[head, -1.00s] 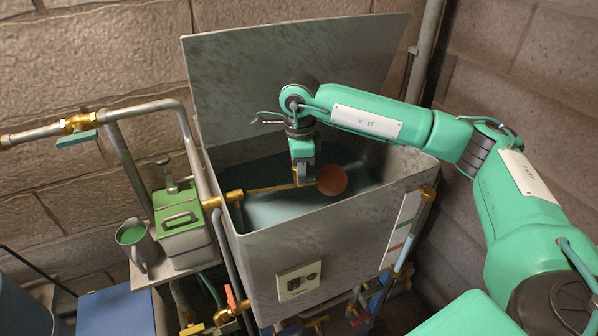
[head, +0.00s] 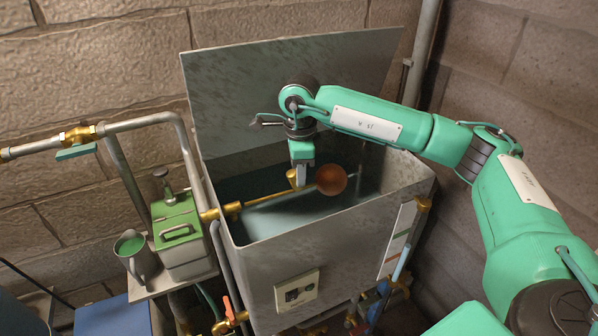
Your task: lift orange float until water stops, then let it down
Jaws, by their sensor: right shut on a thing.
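The orange float (head: 331,180) is a dull orange-brown ball inside the open grey metal tank (head: 345,232). Its thin arm runs left to a brass valve fitting (head: 232,208) at the tank's left wall and slopes up toward the ball. My right gripper (head: 300,184) reaches down into the tank and is shut on the float arm just left of the ball. The fingers partly hide the arm there. Bluish water shows below; I cannot make out whether any runs from the valve. My left gripper is not in view.
The tank's raised lid (head: 290,85) stands behind my right wrist. A brass tap with a green lever (head: 76,152) sits on the pipe at left. A green-topped can (head: 178,228) and a grey jug (head: 133,255) stand on a small shelf beside the tank.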

